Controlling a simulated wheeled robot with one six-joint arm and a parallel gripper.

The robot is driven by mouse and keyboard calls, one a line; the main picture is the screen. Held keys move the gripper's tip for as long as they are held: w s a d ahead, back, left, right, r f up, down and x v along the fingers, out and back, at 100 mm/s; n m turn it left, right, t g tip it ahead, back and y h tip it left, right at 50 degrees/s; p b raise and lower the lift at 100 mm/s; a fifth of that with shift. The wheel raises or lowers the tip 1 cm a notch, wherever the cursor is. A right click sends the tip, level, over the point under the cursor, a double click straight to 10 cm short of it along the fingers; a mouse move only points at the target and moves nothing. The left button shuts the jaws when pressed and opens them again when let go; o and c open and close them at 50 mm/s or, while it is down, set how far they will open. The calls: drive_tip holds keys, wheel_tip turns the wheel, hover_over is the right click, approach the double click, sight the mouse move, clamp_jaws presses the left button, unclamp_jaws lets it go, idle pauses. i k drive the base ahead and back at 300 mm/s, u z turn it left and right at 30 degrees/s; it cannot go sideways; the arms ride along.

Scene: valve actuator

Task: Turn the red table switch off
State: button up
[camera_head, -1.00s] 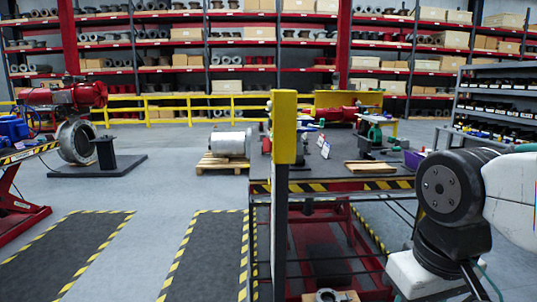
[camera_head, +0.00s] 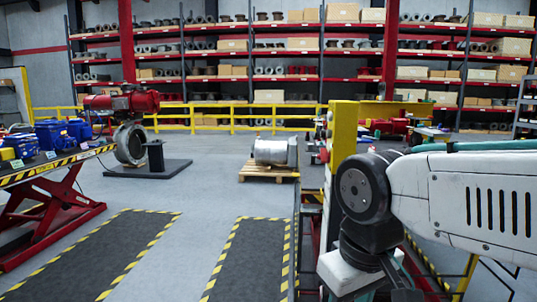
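A yellow post (camera_head: 342,125) stands right of the middle of the head view. A small red part (camera_head: 323,154) shows at its left side; it is too small to tell whether it is a switch. No red table switch can be made out clearly. My white and black arm reaches in from the right and bends down in front of the post and a work table. It hides much of that table. My gripper's fingertips are below the picture's bottom edge and do not show.
A lift table (camera_head: 45,170) with blue parts stands at left. Behind it is a red actuator (camera_head: 120,102) on a round valve (camera_head: 129,144). A metal cylinder (camera_head: 272,152) lies on a pallet. Open grey floor (camera_head: 200,215) with striped dark mats lies left of the post.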

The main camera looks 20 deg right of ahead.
sight(324, 156)
drive_tip(key=u, duration=0.25)
drive_tip(key=i, duration=1)
drive_tip(key=z, duration=0.2)
